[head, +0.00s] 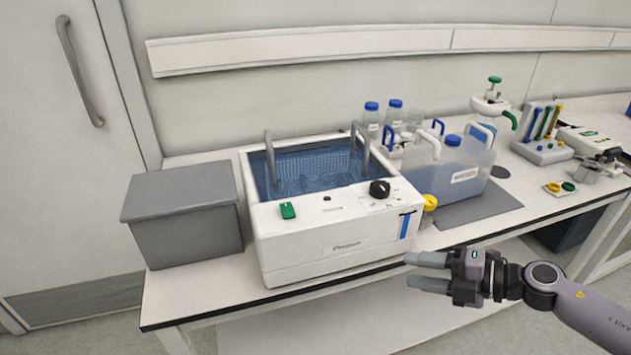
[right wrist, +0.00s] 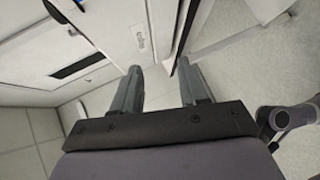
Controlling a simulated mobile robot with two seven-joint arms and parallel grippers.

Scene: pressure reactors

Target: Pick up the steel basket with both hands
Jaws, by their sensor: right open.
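The steel basket (head: 313,170) sits down inside the white bath unit (head: 325,247) on the bench, in bluish liquid. Its two upright grey handles, the left one (head: 270,160) and the right one (head: 361,143), stand above the rim. My right gripper (head: 420,271) is open and empty, in front of the bench edge and to the lower right of the bath unit. In the right wrist view its two fingers (right wrist: 157,88) are apart with nothing between them. My left gripper is not in view.
A grey lidded box (head: 187,225) stands close left of the bath unit. A clear jerrycan (head: 452,178) with bluish liquid stands at its right. Blue-capped bottles (head: 371,117) stand behind. The bench's front edge (head: 480,234) lies beyond my right gripper.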

